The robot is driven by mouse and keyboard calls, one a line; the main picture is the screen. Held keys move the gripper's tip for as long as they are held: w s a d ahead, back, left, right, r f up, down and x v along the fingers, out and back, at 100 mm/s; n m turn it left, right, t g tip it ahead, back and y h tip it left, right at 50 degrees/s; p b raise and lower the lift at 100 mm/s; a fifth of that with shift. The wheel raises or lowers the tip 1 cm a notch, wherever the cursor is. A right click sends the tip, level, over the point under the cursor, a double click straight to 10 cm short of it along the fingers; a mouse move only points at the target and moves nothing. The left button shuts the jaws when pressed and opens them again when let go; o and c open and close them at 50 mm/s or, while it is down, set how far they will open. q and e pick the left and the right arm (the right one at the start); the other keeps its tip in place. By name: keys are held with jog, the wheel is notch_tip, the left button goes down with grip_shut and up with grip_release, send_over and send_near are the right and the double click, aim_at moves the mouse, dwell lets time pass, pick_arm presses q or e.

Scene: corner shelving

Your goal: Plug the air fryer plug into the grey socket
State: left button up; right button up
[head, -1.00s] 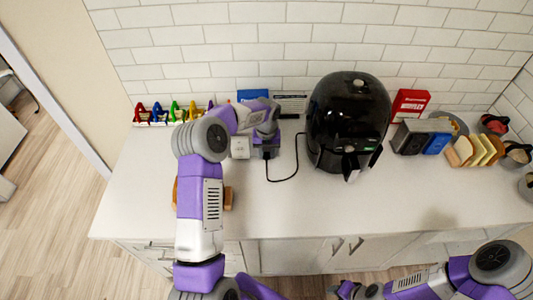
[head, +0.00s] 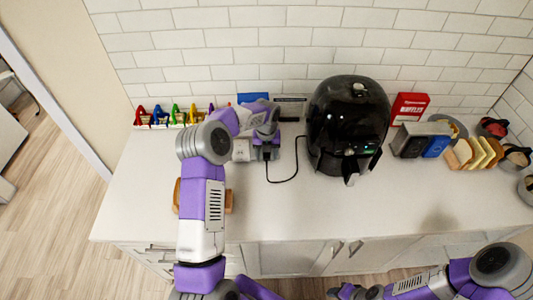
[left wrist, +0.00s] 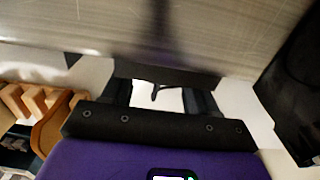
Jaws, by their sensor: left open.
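The black air fryer (head: 348,125) stands on the counter right of my left gripper. Its black cord (head: 295,172) loops left across the counter to my left gripper (head: 266,153), which points down near the wall. The plug is hidden or too small to make out at the gripper. In the left wrist view the open fingers (left wrist: 158,96) stand apart, with a thin dark piece of cord between them. A blurred grey surface (left wrist: 200,30) fills the top there; I cannot tell if it is the grey socket. My right gripper (head: 347,291) is at the bottom edge, its jaws unclear.
A coloured rack (head: 170,116) and a blue box (head: 252,97) are by the wall. A toaster (head: 420,138), red box (head: 409,107) and bread slices (head: 473,153) stand right. The front middle counter is clear.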

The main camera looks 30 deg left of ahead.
aim_at(266, 155)
pick_arm(q)
notch_tip(266, 155, up, 8)
jog(key=shift+f, duration=0.15)
dwell(0.4)
dwell(0.3)
